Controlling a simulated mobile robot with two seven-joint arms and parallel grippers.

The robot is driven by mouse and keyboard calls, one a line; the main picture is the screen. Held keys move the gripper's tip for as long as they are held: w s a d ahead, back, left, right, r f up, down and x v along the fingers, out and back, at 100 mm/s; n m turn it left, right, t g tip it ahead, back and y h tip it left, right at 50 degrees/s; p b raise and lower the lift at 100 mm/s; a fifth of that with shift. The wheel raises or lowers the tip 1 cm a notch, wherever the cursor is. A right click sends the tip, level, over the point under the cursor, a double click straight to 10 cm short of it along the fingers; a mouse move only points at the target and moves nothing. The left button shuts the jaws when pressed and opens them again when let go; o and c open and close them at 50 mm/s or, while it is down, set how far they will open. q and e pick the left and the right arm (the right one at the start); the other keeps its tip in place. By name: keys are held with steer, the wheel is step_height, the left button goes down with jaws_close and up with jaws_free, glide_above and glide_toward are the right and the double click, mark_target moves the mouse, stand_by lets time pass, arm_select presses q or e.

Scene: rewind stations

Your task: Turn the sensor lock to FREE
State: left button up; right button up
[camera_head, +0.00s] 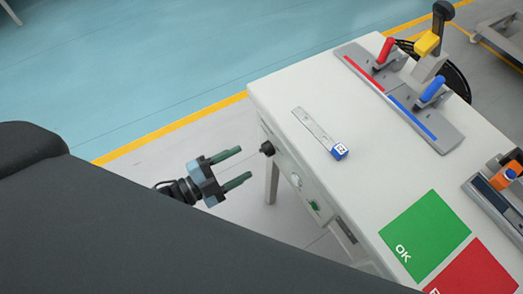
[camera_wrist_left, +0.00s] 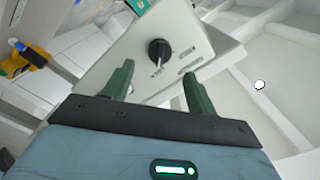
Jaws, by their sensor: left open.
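The sensor lock appears to be the black knob (camera_head: 267,148) on the side panel of the white table, near its left corner. In the left wrist view the knob (camera_wrist_left: 158,49) is round and black with a light pointer line toward the bottom of the picture; its lettering is too small to read. My left gripper (camera_head: 245,163) is open and empty, its two green fingers pointing at the panel just short of the knob. In the left wrist view the fingers of the gripper (camera_wrist_left: 158,70) stand either side of the knob, apart from it. My right gripper is not in view.
The white table (camera_head: 285,90) carries a flat metal strip (camera_head: 316,129) with a blue-white block (camera_head: 339,151), a grey rail with red and blue handles (camera_head: 430,90), a green OK mat (camera_head: 424,235) and a red mat (camera_head: 475,275). Floor left of the table is clear.

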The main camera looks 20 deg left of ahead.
mark_target(262, 153)
arm_select(q)
steer(key=x, duration=0.6)
steer(key=shift+w+d, duration=0.25)
steer(key=shift+w, duration=0.15)
steer(key=c, duration=1)
